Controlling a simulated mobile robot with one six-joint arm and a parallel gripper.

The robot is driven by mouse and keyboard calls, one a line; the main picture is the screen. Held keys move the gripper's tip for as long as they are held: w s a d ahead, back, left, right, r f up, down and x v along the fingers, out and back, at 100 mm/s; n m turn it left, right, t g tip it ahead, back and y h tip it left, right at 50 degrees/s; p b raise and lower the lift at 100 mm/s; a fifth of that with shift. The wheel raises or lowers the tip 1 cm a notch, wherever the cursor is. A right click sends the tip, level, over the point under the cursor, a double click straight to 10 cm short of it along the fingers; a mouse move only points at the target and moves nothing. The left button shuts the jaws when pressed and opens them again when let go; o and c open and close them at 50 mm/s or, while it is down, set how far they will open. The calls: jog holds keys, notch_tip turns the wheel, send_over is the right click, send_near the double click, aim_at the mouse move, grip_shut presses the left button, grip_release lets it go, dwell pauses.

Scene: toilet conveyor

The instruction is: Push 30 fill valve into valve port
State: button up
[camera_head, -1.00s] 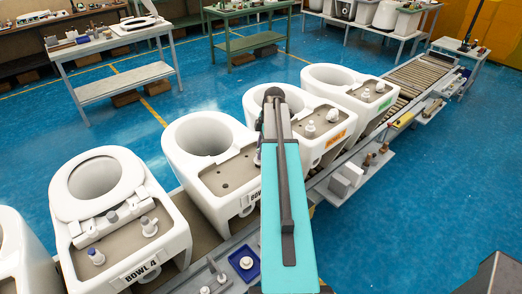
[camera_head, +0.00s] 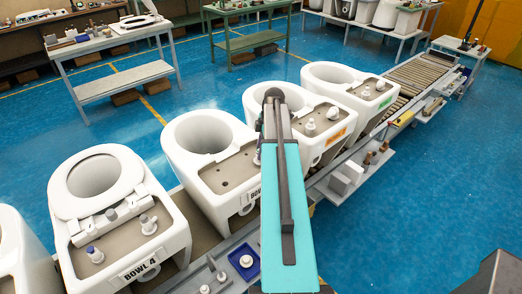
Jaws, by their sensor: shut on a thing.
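My arm reaches away over the row of bowls, and its teal link covers part of the view. My gripper is not in view; it is hidden by the arm, and so is anything in it. The middle bowl (camera_head: 170,150), with its label partly covered by the arm, has a bare grey-brown deck (camera_head: 216,174) with small dark holes (camera_head: 224,184). I cannot tell which hole is the valve port. White fittings that look like valves stand on the deck of bowl 4 (camera_head: 148,225) and on the orange-labelled bowl (camera_head: 333,112). The fill valve for the middle bowl cannot be made out.
The bowls stand in a diagonal row on a roller conveyor (camera_head: 413,78). Alongside it are a blue tray (camera_head: 233,260) with a white round part and a grey shelf (camera_head: 335,192) with blocks. Worktables (camera_head: 122,52) stand behind. The blue floor (camera_head: 420,180) at right is clear.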

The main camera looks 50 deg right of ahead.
jog(key=shift+f+b, duration=0.3)
jog(key=shift+f, duration=0.3)
jog(key=o, duration=1.1)
jog(key=shift+r, duration=0.15)
jog(key=shift+s+d+r+b, duration=0.35)
jog(key=shift+r+b, duration=0.35)
jog(key=shift+r, duration=1.5)
jog(key=shift+s+d+r+b, duration=0.2)
jog(key=shift+d+r+b, duration=0.35)
jog(key=shift+r, duration=1.65)
jog(key=shift+s+d+r+b, duration=0.25)
jog(key=shift+r+b, duration=0.6)
jog(key=shift+r, duration=1.35)
jog(key=shift+s, duration=0.1)
